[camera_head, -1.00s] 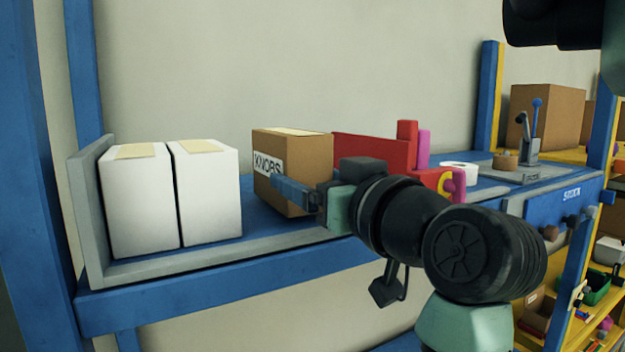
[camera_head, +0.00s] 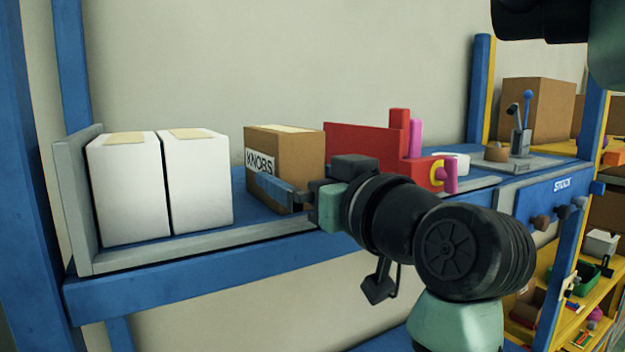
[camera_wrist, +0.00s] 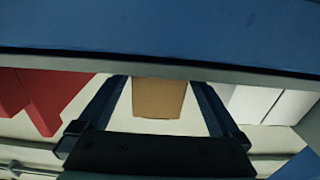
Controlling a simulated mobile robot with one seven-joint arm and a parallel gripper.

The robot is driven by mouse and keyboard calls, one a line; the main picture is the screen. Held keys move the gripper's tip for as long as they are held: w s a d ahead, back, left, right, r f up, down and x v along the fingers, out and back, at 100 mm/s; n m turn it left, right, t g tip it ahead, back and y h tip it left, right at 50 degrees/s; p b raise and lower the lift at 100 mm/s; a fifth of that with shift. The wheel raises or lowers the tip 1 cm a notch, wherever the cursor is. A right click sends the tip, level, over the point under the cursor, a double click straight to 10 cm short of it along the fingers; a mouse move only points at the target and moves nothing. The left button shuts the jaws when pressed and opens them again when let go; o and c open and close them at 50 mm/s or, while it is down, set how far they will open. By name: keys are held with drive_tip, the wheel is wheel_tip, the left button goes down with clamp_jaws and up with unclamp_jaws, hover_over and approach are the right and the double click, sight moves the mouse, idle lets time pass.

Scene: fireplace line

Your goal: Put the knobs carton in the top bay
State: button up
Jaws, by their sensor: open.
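The knobs carton (camera_head: 300,150) is a brown box with a white KNOBS label, upright on the blue shelf to the right of two white boxes. My gripper (camera_head: 276,190) is open at its front, with a blue finger overlapping the lower part of the label. In the wrist view the brown carton (camera_wrist: 159,98) shows between the two dark fingers of my gripper (camera_wrist: 160,82), with pale gaps on both sides. I cannot tell how deep the fingers reach or whether they touch it. No bay marked as top can be made out.
Two white boxes (camera_head: 127,190) stand at the shelf's left end against a grey side wall (camera_head: 64,205). A red block (camera_head: 360,150) stands close on the carton's right. A grey lip (camera_head: 190,243) runs along the front. A yellow rack with several items is at right.

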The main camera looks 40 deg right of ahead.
drive_tip(key=v, duration=2.1)
drive_tip(key=shift+p, duration=0.3)
drive_tip(key=shift+w+a+r, duration=0.1)
drive_tip(key=w+a+t+b, duration=0.1)
drive_tip(key=w+a+b, duration=0.1)
drive_tip(key=w+a, duration=0.1)
drive_tip(key=w+a+f+t+b, duration=0.1)
drive_tip(key=w+a+t+b, duration=0.1)
drive_tip(key=w, duration=0.4)
drive_tip(key=w+a+t+b, duration=0.2)
drive_tip(key=w+a+b, duration=0.2)
drive_tip(key=w+a, duration=0.1)
drive_tip(key=shift+a+f+y, duration=0.35)
drive_tip(key=shift+a+y, duration=0.05)
drive_tip(key=a+b, duration=0.1)
drive_tip(key=a, duration=0.1)
drive_tip(key=a+t+b, duration=0.1)
drive_tip(key=a, duration=0.2)
drive_tip(key=w+a+n+t+y+b, duration=0.1)
drive_tip(key=a, duration=0.1)
drive_tip(key=shift+w+a+f, duration=0.1)
drive_tip(key=shift+a+f, duration=0.05)
drive_tip(key=shift+a, duration=0.2)
drive_tip(key=s+a+n+t+y+b, duration=0.1)
drive_tip(key=s+a+t+y, duration=0.1)
drive_tip(key=a, duration=0.5)
drive_tip(key=shift+a+r+n+t+b, duration=0.25)
drive_tip(key=shift+n+t+b, duration=0.05)
drive_tip(key=shift+t+b, duration=0.1)
